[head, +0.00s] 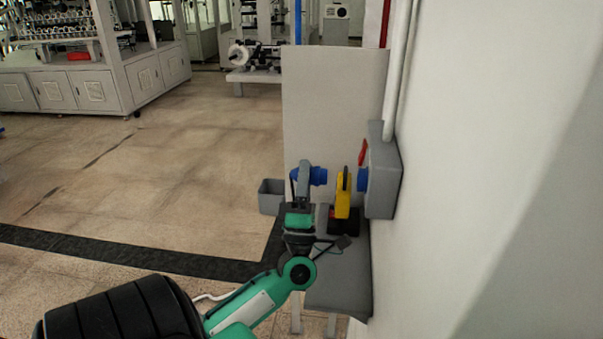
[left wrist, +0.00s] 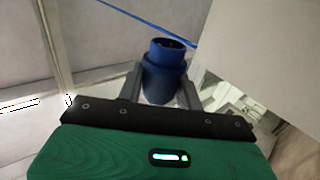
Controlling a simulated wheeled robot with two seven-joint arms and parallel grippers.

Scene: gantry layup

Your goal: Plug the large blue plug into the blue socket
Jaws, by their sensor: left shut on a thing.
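My left gripper (head: 303,178) is shut on the large blue plug (head: 319,176), which points right toward the wall box. In the left wrist view the plug (left wrist: 166,72) sits between the two dark fingers (left wrist: 161,88), its round open end facing away from the gripper. The blue socket (head: 362,180) sticks out of the left face of the grey wall box (head: 384,180). The plug and socket are apart, roughly level in the picture. A yellow part (head: 343,196) shows between them; I cannot tell its depth. My right gripper is not in view.
A red handle (head: 363,152) is on the wall box. A grey shelf (head: 340,283) stands below, against the white wall (head: 455,180) on the right. A grey bin (head: 270,197) is left of the gripper, and a pale panel (head: 335,100) stands behind. The floor to the left is open.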

